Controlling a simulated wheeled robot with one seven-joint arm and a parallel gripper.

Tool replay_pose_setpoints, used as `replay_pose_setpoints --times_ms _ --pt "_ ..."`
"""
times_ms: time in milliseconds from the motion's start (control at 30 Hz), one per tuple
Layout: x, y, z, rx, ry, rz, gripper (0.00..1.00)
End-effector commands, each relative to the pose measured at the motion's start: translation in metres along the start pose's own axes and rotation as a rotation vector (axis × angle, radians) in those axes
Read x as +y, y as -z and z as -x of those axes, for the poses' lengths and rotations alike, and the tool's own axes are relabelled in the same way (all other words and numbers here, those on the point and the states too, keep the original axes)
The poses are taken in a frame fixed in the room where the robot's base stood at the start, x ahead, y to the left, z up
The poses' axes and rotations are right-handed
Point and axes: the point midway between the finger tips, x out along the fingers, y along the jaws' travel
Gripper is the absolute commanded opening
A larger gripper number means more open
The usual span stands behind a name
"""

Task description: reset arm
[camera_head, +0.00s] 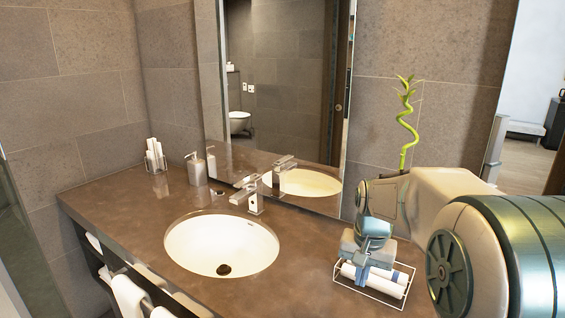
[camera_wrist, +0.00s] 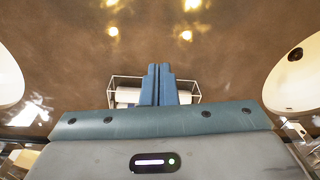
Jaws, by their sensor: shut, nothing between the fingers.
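My gripper (camera_head: 362,274) points down over the right part of the vanity counter, above a wire tray (camera_head: 398,291) that holds white rolled items (camera_head: 372,276). In the wrist view my gripper (camera_wrist: 158,68) has its two blue fingers pressed together with nothing between them. The wire tray (camera_wrist: 111,90) and a white roll (camera_wrist: 127,96) show behind the fingers. The fingers hide the middle of the tray. I cannot tell whether the fingertips touch the rolls.
A white sink (camera_head: 221,246) with a faucet (camera_head: 247,194) lies left of my gripper. A soap dispenser (camera_head: 196,169) and a holder with white rolls (camera_head: 155,157) stand at the back left. A mirror (camera_head: 275,90) and a green spiral plant (camera_head: 406,122) are behind. The counter front (camera_head: 285,295) is clear.

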Motion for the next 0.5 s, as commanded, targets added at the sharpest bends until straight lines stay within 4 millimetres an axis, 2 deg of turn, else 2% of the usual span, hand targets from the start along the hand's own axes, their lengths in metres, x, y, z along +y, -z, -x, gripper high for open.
replay_pose_setpoints --times_ms 33,200,400,500 --pt "0.003 -0.018 0.009 0.017 0.009 0.035 0.0" --pt "0.013 -0.071 0.023 0.066 0.027 0.156 0.0" --pt "0.029 -0.131 0.026 0.127 0.036 0.295 0.0" --pt "0.036 -0.155 0.023 0.153 0.036 0.353 0.0"
